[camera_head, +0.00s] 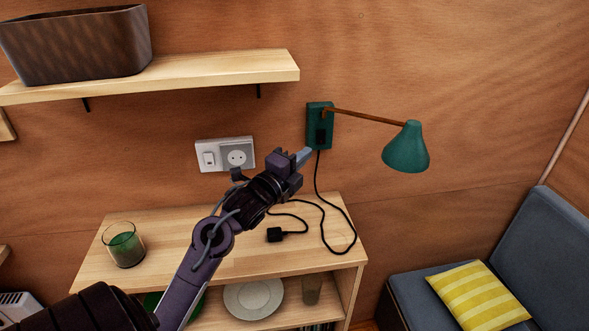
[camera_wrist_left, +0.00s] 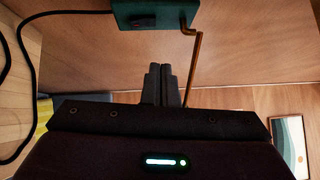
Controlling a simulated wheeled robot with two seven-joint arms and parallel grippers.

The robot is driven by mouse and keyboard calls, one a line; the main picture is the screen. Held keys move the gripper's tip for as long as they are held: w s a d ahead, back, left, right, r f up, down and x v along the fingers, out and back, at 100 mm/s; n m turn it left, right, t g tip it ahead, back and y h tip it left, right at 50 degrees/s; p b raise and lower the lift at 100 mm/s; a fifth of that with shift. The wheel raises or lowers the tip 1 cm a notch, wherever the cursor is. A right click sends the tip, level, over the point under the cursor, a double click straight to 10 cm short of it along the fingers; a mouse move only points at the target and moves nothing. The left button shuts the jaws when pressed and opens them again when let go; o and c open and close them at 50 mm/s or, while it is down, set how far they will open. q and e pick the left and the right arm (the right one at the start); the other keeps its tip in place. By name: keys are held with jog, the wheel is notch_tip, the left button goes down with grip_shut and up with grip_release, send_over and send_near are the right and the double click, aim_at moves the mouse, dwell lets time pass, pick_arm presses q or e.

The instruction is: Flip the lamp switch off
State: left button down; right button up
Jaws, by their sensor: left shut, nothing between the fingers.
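A green wall lamp has a wall box (camera_head: 318,117) with a dark switch (camera_head: 321,136) on its front. A brown arm runs from the box to a green shade (camera_head: 406,149) on the right. My left gripper (camera_head: 305,154) is shut and empty, just below and left of the box; I cannot tell whether it touches. In the left wrist view the shut fingers (camera_wrist_left: 167,72) point toward the box (camera_wrist_left: 150,14), with a gap showing between them. My right gripper is not in view.
A wooden cabinet (camera_head: 180,225) below holds a green glass (camera_head: 123,246) and the lamp's black plug (camera_head: 275,235). A wall socket (camera_head: 237,155) is behind my left arm. A shelf (camera_head: 200,75) with a dark basket (camera_head: 75,42) is above. A blue seat (camera_head: 540,250) is at right.

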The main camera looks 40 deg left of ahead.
pick_arm(q)
jog(key=s, duration=0.3)
jog(key=shift+s+d+r+b, duration=0.15)
jog(key=shift+d+r+b, duration=0.1)
jog(key=shift+d+b, duration=0.1)
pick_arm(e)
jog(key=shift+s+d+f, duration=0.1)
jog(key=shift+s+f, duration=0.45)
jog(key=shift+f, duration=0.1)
pick_arm(q)
jog(key=shift+s, duration=0.1)
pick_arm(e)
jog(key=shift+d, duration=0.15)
